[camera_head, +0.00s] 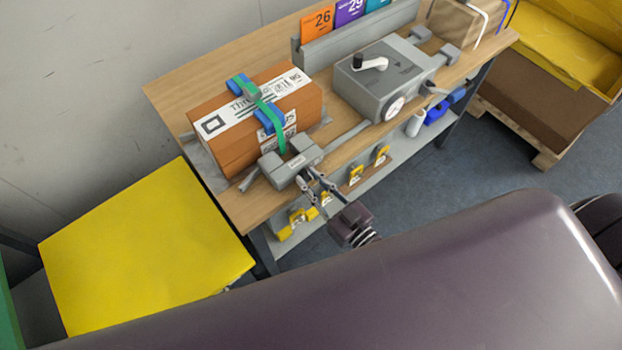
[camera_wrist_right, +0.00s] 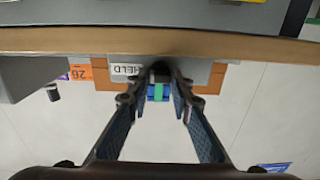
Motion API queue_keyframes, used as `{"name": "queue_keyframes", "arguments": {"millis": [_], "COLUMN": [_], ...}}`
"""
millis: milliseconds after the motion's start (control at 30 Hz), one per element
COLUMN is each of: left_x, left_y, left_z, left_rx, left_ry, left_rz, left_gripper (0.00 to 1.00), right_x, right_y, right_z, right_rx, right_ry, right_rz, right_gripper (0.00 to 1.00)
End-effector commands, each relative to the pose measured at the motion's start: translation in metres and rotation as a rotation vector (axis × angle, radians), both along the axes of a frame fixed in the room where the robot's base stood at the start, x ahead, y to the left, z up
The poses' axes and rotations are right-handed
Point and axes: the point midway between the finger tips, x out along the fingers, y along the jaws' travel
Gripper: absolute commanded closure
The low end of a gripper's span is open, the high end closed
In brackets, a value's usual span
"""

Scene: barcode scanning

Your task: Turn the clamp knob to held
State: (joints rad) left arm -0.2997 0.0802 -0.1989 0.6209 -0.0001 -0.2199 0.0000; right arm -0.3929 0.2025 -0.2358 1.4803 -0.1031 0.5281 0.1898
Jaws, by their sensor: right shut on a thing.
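The clamp (camera_head: 291,160) is a grey block at the front edge of the wooden bench, with a green strap running up from it over an orange-brown box (camera_head: 235,150). In the right wrist view a white label reading HELD (camera_wrist_right: 125,70) shows on the clamp's grey face. The dark clamp knob (camera_wrist_right: 160,70) sits beside that label, mostly hidden by my fingers. My right gripper (camera_head: 311,180) is at the clamp's front. It also shows in the right wrist view (camera_wrist_right: 160,82), with its fingertips shut on the knob. My left gripper is not in view.
A grey scale-like device (camera_head: 375,82) with a dial and crank stands right of the box. Numbered cards (camera_head: 318,22) stand in a rack behind. A yellow panel (camera_head: 140,255) lies left of the bench (camera_head: 180,80). A lower shelf holds yellow clamps (camera_head: 296,222).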

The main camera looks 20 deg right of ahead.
Motion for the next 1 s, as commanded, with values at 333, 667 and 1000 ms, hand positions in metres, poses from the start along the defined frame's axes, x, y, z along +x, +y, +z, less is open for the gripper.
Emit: {"name": "queue_keyframes", "arguments": {"millis": [333, 667, 1000], "left_x": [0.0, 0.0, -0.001], "left_y": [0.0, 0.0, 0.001], "left_z": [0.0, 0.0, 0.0], "left_rx": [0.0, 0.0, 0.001], "left_ry": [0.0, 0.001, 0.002], "left_rz": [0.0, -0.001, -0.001], "left_gripper": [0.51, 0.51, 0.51], "right_x": [0.0, 0.0, -0.035], "right_y": [0.0, 0.0, -0.013], "right_z": [0.0, 0.0, -0.002], "right_rx": [0.007, 0.007, 0.004], "right_ry": [0.004, 0.002, 0.007], "right_rz": [0.0, 0.0, 0.0], "right_gripper": [1.0, 0.73, 0.73]}}
